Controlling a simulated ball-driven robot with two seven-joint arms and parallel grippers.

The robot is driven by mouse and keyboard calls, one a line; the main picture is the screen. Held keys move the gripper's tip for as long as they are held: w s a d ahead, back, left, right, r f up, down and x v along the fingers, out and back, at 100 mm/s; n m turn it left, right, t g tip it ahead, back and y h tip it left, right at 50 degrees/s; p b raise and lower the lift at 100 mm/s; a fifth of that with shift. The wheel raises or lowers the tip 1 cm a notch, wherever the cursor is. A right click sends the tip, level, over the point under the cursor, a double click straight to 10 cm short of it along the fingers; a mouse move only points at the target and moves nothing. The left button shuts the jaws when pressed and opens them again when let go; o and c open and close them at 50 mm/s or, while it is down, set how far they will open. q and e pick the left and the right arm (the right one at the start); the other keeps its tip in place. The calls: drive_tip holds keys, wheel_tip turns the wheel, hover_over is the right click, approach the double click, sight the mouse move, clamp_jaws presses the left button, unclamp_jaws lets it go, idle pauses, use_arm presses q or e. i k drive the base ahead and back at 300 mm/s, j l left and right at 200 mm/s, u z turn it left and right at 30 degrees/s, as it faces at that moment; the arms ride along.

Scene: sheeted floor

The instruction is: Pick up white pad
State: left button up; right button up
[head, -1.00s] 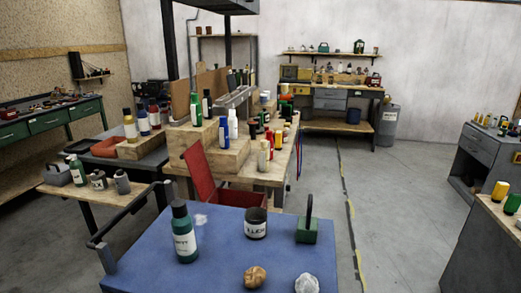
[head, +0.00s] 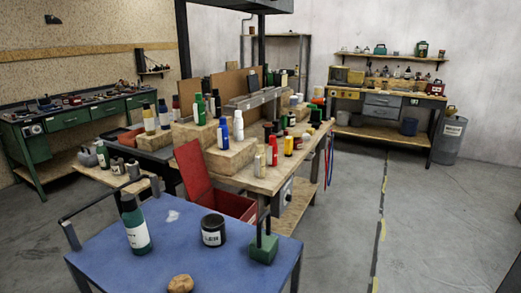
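A small flat white thing (head: 172,216), perhaps the white pad, lies on the blue top of a cart (head: 105,248) in the near left of the head view. It is too small to tell its exact shape. A green bottle (head: 135,225) with a white label stands to its left. A dark labelled jar (head: 212,230) stands to its right. Neither of my grippers shows in the head view.
A green block with an upright handle (head: 263,247) and a brown lump (head: 180,284) are on the cart. Behind stands a wooden bench (head: 262,183) crowded with bottles, with an open red box (head: 230,203). The grey floor (head: 420,230) on the right is clear.

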sight(306, 137)
drive_tip(key=i+l+u, duration=0.25)
drive_tip(key=l, duration=0.35)
drive_tip(key=i+l+u, duration=0.1)
drive_tip(key=i+l, duration=0.2)
drive_tip(key=i+l+u, duration=0.15)
drive_tip(key=l, duration=0.25)
drive_tip(key=i+l+u, duration=0.1)
drive_tip(key=l, duration=0.25)
drive_tip(key=i+l+u, duration=0.15)
drive_tip(key=i+l, duration=0.15)
drive_tip(key=i+l+u, duration=0.1)
drive_tip(key=l, duration=0.3)
drive_tip(key=i+l+u, duration=0.15)
drive_tip(key=l, duration=0.25)
drive_tip(key=i+l+u, duration=0.1)
drive_tip(key=l, duration=0.3)
drive_tip(key=i+l+u, duration=0.15)
drive_tip(key=l, duration=0.25)
drive_tip(key=i+l+u, duration=0.1)
drive_tip(key=l, duration=0.35)
drive_tip(key=i+l+u, duration=0.1)
drive_tip(key=l, duration=0.35)
